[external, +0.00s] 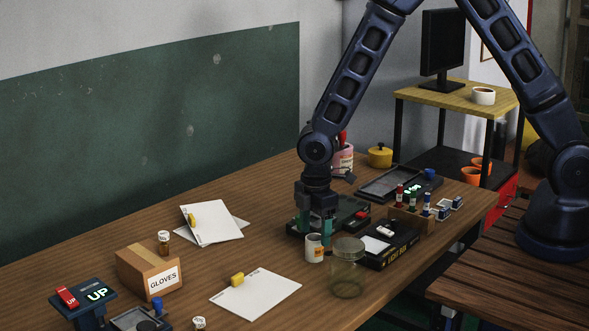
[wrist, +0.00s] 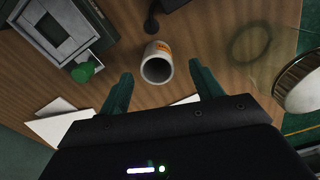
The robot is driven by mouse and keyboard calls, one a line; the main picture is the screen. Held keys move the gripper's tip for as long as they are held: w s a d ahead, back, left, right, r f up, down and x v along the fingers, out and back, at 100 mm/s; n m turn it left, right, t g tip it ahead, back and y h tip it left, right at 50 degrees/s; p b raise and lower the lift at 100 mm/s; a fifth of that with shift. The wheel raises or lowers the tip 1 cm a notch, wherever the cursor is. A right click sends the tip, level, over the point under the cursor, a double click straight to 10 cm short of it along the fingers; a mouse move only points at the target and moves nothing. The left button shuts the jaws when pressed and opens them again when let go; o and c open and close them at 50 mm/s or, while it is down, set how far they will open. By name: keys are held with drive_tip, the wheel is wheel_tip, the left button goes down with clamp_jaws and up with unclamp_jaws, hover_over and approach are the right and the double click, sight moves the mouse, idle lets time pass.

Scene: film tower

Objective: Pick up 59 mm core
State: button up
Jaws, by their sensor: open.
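The core looks to be a short white hollow tube with an orange label (external: 314,249), on the wooden table just left of a glass jar. In the wrist view the core (wrist: 157,64) shows its dark open end, lying beyond and between my fingertips. My gripper (external: 315,236) points down beside the core, with its teal fingers spread. I cannot tell whether a finger touches the core.
A clear glass jar (external: 346,270) stands close right of the core. A black box (external: 390,243) and a dark tray device (external: 352,213) lie near. A gloves carton (external: 150,271) and white sheets (external: 256,294) lie left. The table between the sheets and core is clear.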

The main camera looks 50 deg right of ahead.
sight(314, 246)
drive_tip(key=shift+w+d+f, duration=0.1)
drive_tip(key=shift+w+f, duration=0.05)
drive_tip(key=shift+f, duration=2.55)
drive_tip(key=c, duration=1.1)
drive_tip(key=shift+o, duration=0.2)
drive_tip(key=shift+r, duration=0.1)
